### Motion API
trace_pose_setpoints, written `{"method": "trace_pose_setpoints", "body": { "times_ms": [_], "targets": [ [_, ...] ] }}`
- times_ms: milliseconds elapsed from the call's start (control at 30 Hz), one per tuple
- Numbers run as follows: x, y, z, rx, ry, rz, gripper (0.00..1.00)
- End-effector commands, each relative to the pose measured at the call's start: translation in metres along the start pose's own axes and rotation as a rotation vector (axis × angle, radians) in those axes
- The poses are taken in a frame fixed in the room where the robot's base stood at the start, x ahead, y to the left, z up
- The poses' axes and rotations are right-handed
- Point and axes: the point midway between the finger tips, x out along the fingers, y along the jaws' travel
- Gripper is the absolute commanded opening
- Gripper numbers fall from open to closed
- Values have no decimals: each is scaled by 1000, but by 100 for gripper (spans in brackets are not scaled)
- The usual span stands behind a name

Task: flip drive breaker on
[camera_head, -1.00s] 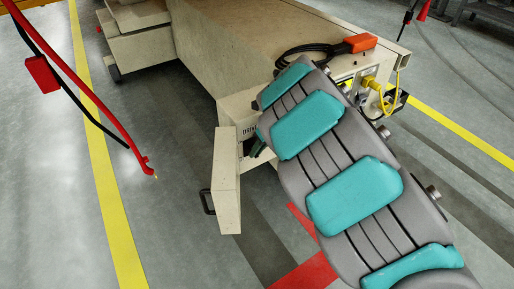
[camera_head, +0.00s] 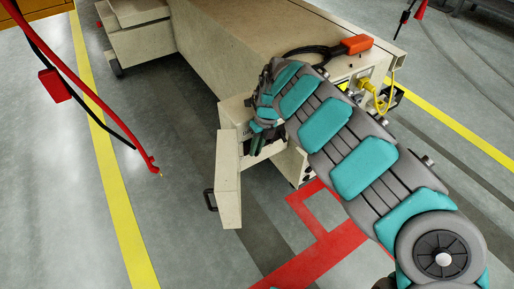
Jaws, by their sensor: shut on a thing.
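The beige drive box (camera_head: 232,112) sits on the end of a long beige carrier (camera_head: 240,55). Its door (camera_head: 228,180) stands open toward the front, with a black handle (camera_head: 209,200) on its outer face. My gripper (camera_head: 257,143) is at the box's dark opening, just right of the door, and only partly shows below my teal and grey arm. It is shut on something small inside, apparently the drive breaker. The breaker itself is hidden by my gripper and arm, so its position cannot be told.
An orange-red pendant (camera_head: 356,44) with a black cable lies on the carrier's top. Red markings (camera_head: 325,250) and yellow lines cross the open grey floor.

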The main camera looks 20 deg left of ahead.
Motion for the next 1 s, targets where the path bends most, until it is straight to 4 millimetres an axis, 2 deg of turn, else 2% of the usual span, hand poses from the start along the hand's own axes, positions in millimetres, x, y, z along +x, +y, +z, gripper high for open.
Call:
{"method": "trace_pose_setpoints", "body": {
  "times_ms": [33, 600, 633, 867, 1000],
  "targets": [
    [6, 2, -2, -1, 21, 9, 0],
    [-1, -1, -1, 17, 59, -6, 0],
    [-2, -1, -1, 17, 59, -6, 21],
    [-2, -1, 0, 16, 55, -8, 47],
    [-3, -2, 0, 16, 54, -8, 48]
  ]
}}
